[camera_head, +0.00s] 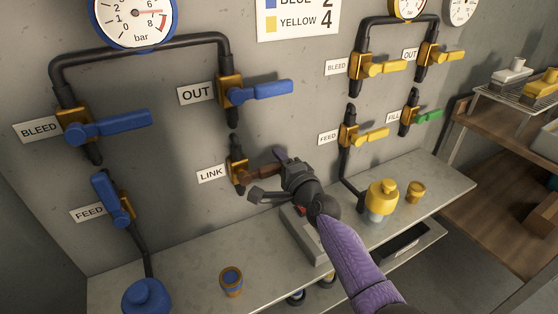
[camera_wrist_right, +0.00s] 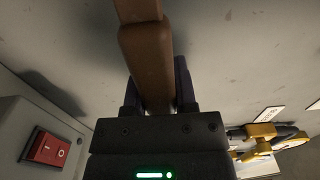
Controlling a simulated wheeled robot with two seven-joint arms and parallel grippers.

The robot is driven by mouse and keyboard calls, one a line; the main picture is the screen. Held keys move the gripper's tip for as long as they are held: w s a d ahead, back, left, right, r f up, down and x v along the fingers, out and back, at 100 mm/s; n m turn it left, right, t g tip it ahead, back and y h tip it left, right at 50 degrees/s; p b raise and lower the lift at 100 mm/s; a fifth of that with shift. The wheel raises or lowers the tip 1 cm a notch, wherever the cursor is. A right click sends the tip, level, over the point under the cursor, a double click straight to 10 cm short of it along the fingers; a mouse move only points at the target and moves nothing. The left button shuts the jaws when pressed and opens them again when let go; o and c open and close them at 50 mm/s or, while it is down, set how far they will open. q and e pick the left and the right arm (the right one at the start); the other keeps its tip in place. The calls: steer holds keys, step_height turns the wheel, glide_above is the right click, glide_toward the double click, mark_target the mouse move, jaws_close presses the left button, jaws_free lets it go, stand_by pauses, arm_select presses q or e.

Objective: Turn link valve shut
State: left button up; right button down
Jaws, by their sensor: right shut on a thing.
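The link valve (camera_head: 238,172) is on the wall beside the LINK label (camera_head: 212,173). Its brown handle (camera_head: 262,173) points to the right, roughly level and in line with the other sideways handles. My right gripper (camera_head: 280,168) is at the outer end of this handle. In the right wrist view the brown handle (camera_wrist_right: 146,60) runs between the two dark fingers, and the gripper (camera_wrist_right: 158,88) is shut on it. My left gripper is not in view.
Above are the blue OUT valve handle (camera_head: 262,91) and the blue BLEED handle (camera_head: 115,124). The blue FEED handle (camera_head: 108,197) points along its pipe. A grey box with a red switch (camera_wrist_right: 48,148) is close below my right gripper. Yellow-handled valves (camera_head: 384,67) are to the right.

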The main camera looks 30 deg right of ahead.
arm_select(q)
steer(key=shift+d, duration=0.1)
arm_select(e)
steer(key=shift+f, duration=0.15)
steer(key=c, duration=0.7)
jaws_free()
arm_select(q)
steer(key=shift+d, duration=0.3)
arm_select(e)
steer(key=o, duration=0.3)
arm_select(q)
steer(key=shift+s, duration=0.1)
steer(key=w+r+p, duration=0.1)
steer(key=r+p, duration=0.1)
steer(key=p, duration=0.1)
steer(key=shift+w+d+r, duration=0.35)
arm_select(e)
steer(key=s, duration=1)
steer(key=shift+d, duration=0.15)
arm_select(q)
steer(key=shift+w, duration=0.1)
